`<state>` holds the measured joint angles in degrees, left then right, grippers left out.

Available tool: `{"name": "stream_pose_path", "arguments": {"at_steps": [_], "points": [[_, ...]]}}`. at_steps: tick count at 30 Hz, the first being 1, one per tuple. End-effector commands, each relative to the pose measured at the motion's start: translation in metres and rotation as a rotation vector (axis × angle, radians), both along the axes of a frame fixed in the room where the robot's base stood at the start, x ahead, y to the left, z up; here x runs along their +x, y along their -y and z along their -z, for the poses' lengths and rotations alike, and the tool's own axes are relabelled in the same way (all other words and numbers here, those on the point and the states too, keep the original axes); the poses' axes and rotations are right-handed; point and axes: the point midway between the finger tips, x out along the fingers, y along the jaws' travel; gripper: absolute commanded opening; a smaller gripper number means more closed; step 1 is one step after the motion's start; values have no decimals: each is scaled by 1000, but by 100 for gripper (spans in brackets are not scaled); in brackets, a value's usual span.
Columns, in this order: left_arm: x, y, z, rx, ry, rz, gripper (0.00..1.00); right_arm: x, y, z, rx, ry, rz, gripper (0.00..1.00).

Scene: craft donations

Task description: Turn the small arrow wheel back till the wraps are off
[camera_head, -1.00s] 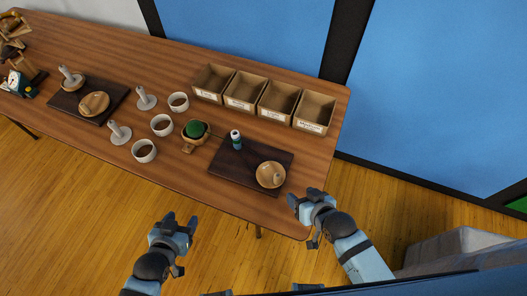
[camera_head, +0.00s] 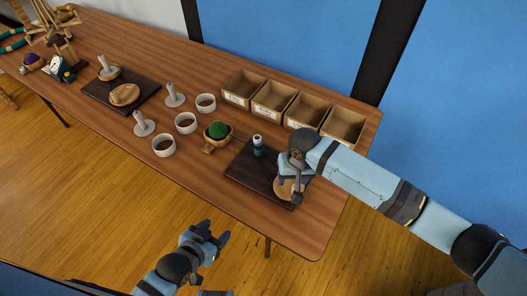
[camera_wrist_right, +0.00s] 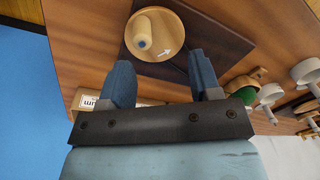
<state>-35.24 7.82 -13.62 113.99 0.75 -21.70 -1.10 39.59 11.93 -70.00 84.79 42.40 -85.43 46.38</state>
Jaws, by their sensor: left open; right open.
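A round wooden wheel (camera_wrist_right: 170,22) with a knob and a white arrow lies on a dark board (camera_wrist_right: 225,35) in the right wrist view. In the head view the wheel (camera_head: 286,188) is mostly hidden under my right arm. My right gripper (camera_wrist_right: 161,72) is open and empty, its fingers pointing at the wheel's near rim, apart from it. In the head view my right gripper (camera_head: 291,180) is over the board's right part. A white and teal bottle-like item (camera_head: 258,147) stands upright on the board. My left gripper (camera_head: 216,238) is open and empty, off the table's front edge. I cannot make out any wraps.
Several open labelled bins (camera_head: 270,98) line the back edge. Left of the board are a wooden bowl with a green ball (camera_head: 217,131), white cups (camera_head: 164,146) and grey pegs (camera_head: 143,125). A second dark board (camera_head: 100,98) carries another wooden disc (camera_head: 125,95).

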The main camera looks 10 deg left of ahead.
Motion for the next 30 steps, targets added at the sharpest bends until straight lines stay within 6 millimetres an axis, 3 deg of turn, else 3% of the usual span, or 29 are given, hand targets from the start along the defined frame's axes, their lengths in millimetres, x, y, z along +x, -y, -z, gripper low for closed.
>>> {"name": "stream_pose_path", "arguments": {"at_steps": [4,11,30], "points": [[1,1,1,-1,6,1,58,11,12,-2,-78,-10,20,57],[2,-1,7,0,11,1,58,12,14,5,-87,-13,23,57],[1,-2,88,-3,-11,-5,58,12,13,74,-84,-9,21,57]]}}
